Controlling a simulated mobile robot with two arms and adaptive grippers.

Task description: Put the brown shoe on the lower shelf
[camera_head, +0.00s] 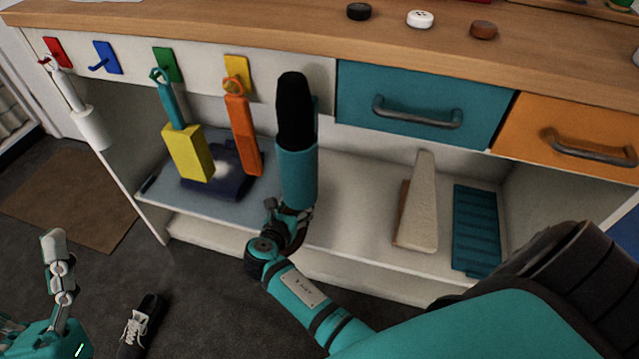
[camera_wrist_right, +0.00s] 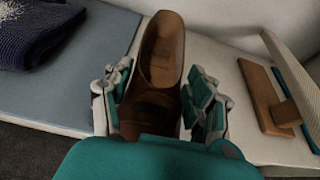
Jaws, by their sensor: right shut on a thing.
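The same gripper (camera_head: 285,226) shows in the head view at the front of the lower shelf (camera_head: 358,205). The shoe is over the bare strip between a blue mat and a brush; I cannot tell if it touches the shelf. I cannot make out the shoe in the head view, where a black-and-teal upright thing (camera_head: 296,120) blocks the area. My left gripper (camera_head: 58,260) is low at the left, empty.
A blue mat (camera_head: 155,190) with a dark cloth (camera_wrist_right: 40,30) lies left. Yellow (camera_head: 187,152) and orange (camera_head: 243,135) tools hang in front. A black shoe (camera_head: 138,325) lies on the floor.

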